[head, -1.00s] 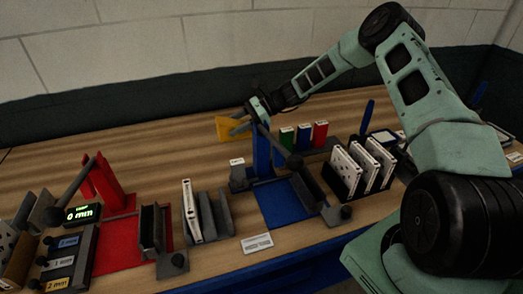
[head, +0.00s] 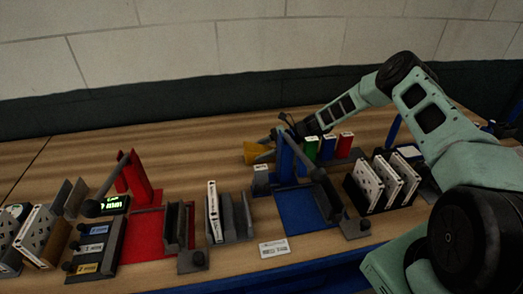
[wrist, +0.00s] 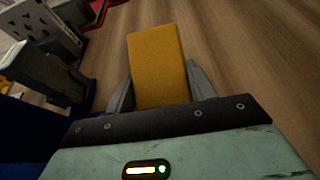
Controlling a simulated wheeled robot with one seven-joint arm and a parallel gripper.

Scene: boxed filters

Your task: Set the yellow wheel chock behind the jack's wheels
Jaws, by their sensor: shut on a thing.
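The yellow wheel chock (head: 256,154) shows as a yellow block at the back of the workbench, left of the blue upright. My gripper (head: 266,148) is shut on it. In the wrist view the chock (wrist: 157,58) sits between my two grey fingers (wrist: 160,88) and sticks out beyond them. Wood grain lies beyond it; I cannot tell whether it touches the table. I cannot make out a jack or its wheels in either view.
A blue stand (head: 286,160) with a lever is close in front of my gripper. Green, blue and red boxes (head: 328,148) stand to its right. A red stand (head: 137,178) and a grey rack (head: 238,215) are left. Bare wood (head: 190,145) lies left of the chock.

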